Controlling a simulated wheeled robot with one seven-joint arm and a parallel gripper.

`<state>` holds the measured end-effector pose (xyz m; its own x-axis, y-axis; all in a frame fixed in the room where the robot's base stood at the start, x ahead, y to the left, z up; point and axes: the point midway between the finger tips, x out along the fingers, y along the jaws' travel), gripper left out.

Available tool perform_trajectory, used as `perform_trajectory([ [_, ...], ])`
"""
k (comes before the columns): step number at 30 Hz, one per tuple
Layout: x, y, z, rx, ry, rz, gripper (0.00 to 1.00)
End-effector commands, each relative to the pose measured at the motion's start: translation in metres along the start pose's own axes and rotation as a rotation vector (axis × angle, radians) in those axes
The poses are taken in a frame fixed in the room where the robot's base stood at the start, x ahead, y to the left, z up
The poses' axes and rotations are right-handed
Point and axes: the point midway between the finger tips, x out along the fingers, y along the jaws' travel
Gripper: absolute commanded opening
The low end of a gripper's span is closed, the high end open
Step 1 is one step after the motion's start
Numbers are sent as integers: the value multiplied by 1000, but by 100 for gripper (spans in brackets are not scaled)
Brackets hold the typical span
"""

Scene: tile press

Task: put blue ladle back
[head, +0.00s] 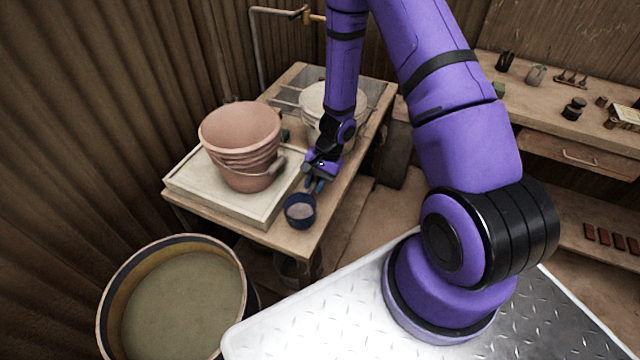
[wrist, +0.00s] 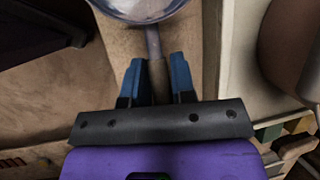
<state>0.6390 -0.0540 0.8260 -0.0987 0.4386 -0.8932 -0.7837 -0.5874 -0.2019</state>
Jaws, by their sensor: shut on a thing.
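The blue ladle (head: 300,221) is at the near end of the wooden table, its dark blue bowl with a greyish inside facing up. My gripper (head: 315,185) is just behind the bowl, with its blue fingers pointing down. In the wrist view my gripper (wrist: 156,75) is shut on the handle of the ladle (wrist: 153,42), one finger on each side. The bowl shows at the top of that view, cut off by the frame edge. I cannot tell whether the ladle touches the table.
A pale tray (head: 205,203) on the wooden table (head: 305,240) bears stacked terracotta buckets (head: 240,135), left of the ladle. A white bucket (head: 320,100) stands behind. A large round tub (head: 185,305) of murky liquid stands front left. A bench (head: 570,150) with small items is at right.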

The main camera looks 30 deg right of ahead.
Motion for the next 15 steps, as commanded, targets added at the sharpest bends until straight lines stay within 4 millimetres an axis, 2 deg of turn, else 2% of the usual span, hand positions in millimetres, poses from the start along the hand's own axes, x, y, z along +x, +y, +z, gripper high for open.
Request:
perform_trajectory([
  [10,28,5,-12,2,-1,0,0],
  [15,32,6,-14,-1,0,0,0],
])
